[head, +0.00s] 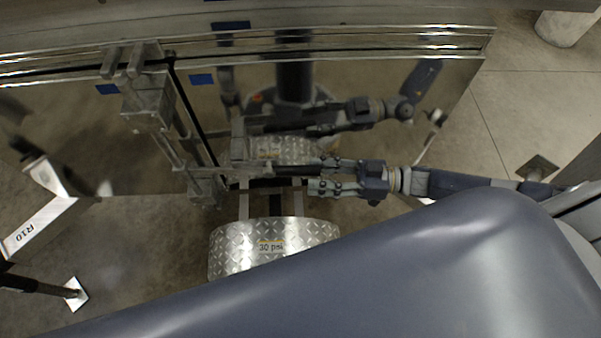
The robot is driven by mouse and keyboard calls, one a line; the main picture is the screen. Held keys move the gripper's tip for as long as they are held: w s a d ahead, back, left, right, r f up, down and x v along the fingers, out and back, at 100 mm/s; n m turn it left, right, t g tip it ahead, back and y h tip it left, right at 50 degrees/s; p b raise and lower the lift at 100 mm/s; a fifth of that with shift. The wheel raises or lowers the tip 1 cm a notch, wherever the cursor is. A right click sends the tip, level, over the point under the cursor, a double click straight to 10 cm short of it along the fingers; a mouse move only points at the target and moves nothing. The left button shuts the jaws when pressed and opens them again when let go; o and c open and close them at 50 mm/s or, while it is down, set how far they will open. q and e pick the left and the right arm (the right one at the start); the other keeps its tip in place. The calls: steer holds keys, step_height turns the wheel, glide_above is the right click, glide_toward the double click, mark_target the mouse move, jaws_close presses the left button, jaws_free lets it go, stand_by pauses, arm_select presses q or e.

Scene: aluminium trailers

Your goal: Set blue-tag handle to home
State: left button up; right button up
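My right gripper (318,174) comes in from the right in the head view, with its fingers pointing left. The fingers stand apart, one above and one below the outer end of a dark handle grip (292,170). I cannot tell if they touch it. The handle runs left to a grey latch bracket (207,186) at the door's lower edge. Blue tags sit on the shiny trailer panel (201,79), left of the latch (107,89) and higher up (230,26). Which tag belongs to this handle is unclear. My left gripper is not in view.
A diamond-plate step (229,258) marked "30 psi" lies below the handle. Another grey latch (148,100) is on the panel, which mirrors my arm. Open floor (520,110) shows at right.

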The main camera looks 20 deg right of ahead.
steer(key=v, duration=0.5)
steer(key=shift+s+d+r, duration=0.1)
steer(key=shift+d+r, duration=0.05)
steer(key=shift+d, duration=0.15)
